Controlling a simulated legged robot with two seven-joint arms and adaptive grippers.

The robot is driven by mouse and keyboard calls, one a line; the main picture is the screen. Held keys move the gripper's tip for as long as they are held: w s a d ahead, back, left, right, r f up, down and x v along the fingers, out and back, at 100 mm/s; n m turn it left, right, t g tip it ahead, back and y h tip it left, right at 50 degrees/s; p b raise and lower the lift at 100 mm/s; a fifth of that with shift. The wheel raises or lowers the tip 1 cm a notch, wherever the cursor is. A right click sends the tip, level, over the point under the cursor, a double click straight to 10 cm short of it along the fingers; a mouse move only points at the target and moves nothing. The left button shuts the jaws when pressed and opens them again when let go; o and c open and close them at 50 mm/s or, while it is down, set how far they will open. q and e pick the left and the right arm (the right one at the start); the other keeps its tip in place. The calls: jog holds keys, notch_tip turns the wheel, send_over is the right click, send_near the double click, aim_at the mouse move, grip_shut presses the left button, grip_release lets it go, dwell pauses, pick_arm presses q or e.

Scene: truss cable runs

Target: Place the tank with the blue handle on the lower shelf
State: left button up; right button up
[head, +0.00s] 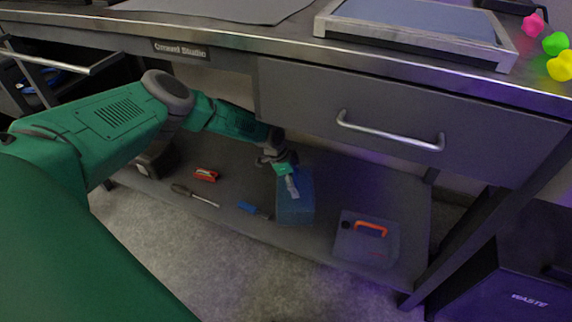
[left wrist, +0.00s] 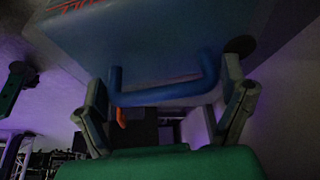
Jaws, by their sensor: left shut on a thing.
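The tank with the blue handle (head: 295,202) is a bluish, box-shaped container at the middle of the lower shelf (head: 235,180) in the head view. I cannot tell whether its underside touches the shelf. In the left wrist view the tank (left wrist: 150,45) fills the upper middle, with its blue handle (left wrist: 165,96) between the two fingers. My left gripper (head: 286,171) reaches under the workbench and is shut on the tank by its handle; it also shows in the left wrist view (left wrist: 165,108). The gripper partly hides the handle in the head view. My right gripper is not in view.
A tank with an orange handle (head: 367,242) stands to the right on the shelf. A red tool (head: 205,174), a screwdriver (head: 194,195) and a blue-handled tool (head: 254,210) lie left. A drawer (head: 400,120) hangs above; a waste bin (head: 510,275) stands right.

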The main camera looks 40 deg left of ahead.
pick_arm(q)
jog(key=shift+b+x, duration=0.5)
jog(key=shift+x, duration=0.6)
notch_tip(320, 180, down, 3)
jog(key=shift+s+a+f+b, duration=0.1)
jog(key=shift+a+b, duration=0.1)
jog(key=shift+b, duration=0.6)
jog(key=o, duration=1.4)
jog(key=shift+s, duration=0.15)
